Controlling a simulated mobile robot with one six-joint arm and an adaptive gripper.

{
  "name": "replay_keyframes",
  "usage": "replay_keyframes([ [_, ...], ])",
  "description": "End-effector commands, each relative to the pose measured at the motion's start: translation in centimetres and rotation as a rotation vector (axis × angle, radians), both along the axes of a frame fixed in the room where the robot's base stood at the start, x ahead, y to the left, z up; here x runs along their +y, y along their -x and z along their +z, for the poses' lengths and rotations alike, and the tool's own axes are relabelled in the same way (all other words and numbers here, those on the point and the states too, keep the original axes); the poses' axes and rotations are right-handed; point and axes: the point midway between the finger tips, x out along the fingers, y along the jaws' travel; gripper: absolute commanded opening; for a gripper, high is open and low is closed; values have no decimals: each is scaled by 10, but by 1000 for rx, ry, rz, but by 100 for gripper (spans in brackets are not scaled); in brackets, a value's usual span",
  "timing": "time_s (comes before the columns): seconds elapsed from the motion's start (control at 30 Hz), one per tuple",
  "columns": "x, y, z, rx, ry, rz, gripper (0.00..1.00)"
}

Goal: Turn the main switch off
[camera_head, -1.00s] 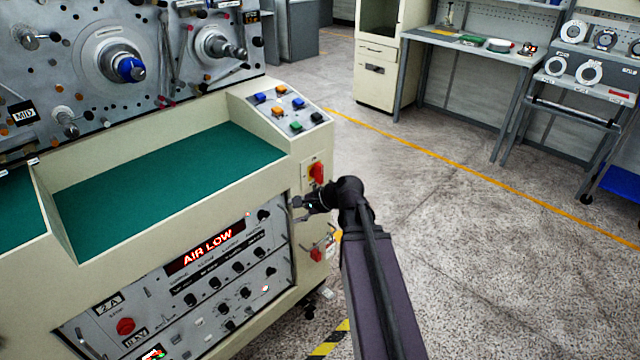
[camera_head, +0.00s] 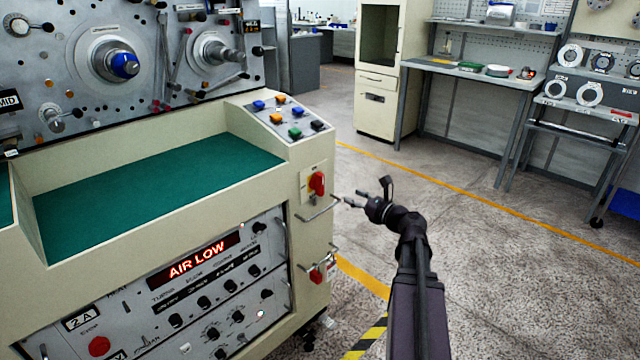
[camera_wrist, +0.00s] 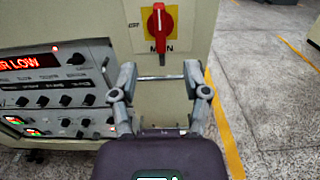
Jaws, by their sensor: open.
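The main switch (camera_head: 317,183) is a red rotary handle on a yellow plate, on the cream machine's front corner. In the wrist view the red handle (camera_wrist: 157,20) stands upright above a label reading "MAIN", ahead of and above my fingers. My gripper (camera_head: 342,200) is to the right of the switch and a little lower, apart from it. In the wrist view my gripper (camera_wrist: 158,72) has its two fingers spread wide with nothing between them. A metal bar handle (camera_wrist: 160,79) shows just below the switch, at fingertip height in the picture.
The bar handle (camera_head: 322,211) juts out below the switch. A lower red switch (camera_head: 317,274) sits beneath it. A control panel (camera_head: 215,290) reads "AIR LOW". Coloured buttons (camera_head: 288,118) are on the console above. Open floor (camera_head: 480,250) lies to the right.

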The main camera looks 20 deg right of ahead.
Motion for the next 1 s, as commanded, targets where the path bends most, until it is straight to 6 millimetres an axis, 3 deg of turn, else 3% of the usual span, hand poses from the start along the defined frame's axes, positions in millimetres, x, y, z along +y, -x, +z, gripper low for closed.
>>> replay_keyframes([
  [0.47,4,-12,0,1,4,2,60],
  [1.0,28,-82,0,1,4,3,60],
])
